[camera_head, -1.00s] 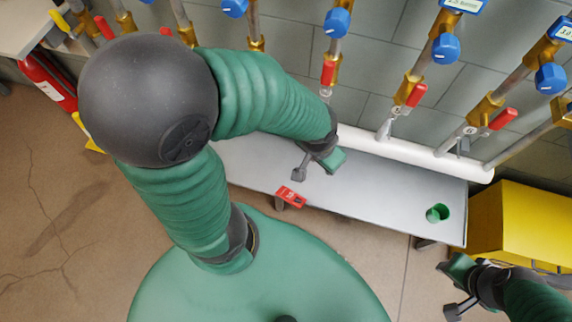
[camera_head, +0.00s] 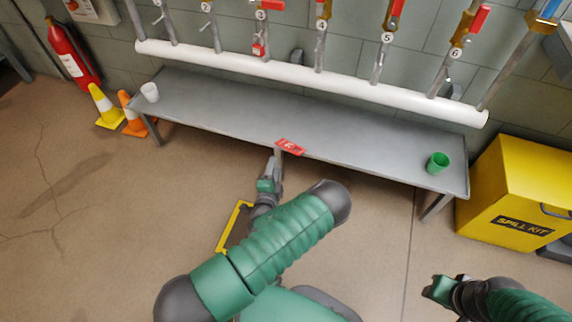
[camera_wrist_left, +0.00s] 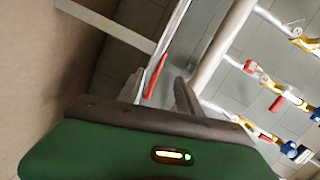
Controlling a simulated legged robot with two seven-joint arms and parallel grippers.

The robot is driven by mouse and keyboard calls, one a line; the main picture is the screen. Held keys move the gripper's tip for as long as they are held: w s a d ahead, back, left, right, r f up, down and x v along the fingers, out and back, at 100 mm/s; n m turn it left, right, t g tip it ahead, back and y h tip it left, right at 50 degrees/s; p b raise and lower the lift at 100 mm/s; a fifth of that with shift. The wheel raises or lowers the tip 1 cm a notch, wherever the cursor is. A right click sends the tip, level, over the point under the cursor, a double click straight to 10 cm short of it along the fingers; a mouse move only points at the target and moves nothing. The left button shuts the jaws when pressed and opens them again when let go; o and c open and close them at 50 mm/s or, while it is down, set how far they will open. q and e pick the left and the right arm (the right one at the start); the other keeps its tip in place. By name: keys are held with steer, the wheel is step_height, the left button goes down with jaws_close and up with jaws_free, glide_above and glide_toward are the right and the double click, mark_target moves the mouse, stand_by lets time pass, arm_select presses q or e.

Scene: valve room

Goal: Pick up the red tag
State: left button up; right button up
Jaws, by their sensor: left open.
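The red tag (camera_head: 290,147) lies at the front edge of the grey bench (camera_head: 330,135), partly overhanging the edge. In the left wrist view the tag (camera_wrist_left: 155,77) shows as a thin red strip, seen nearly edge-on. My left gripper (camera_head: 275,166) is open and empty, just in front of the bench edge, below and slightly left of the tag. In the left wrist view its fingers (camera_wrist_left: 160,92) appear on either side of the tag's line of sight. Contact with the tag cannot be made out. My right gripper (camera_head: 438,288) is low at the right, far from the tag.
A green cup (camera_head: 438,162) stands at the bench's right end and a white cup (camera_head: 150,92) at its left end. A white pipe (camera_head: 310,83) runs behind the bench. A yellow spill kit box (camera_head: 515,200) stands right. Cones (camera_head: 108,108) and an extinguisher (camera_head: 72,55) stand left.

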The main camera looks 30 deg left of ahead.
arm_select(q)
steer(key=w+f+m+t+h+b, duration=0.1)
steer(key=w+m+b, duration=0.3)
steer(key=w, duration=0.4)
steer(key=shift+w+a+f+m+t+h+b, duration=0.15)
steer(key=shift+w+f+m+t+h+b, duration=0.15)
steer(key=shift+t+h, duration=0.55)
arm_select(e)
steer(key=s+x, duration=0.1)
steer(key=x, duration=0.4)
steer(key=shift+d+f, duration=0.3)
steer(key=shift+f, duration=0.25)
steer(key=shift+s, duration=0.1)
arm_select(q)
jaws_close()
steer(key=shift+r, duration=0.1)
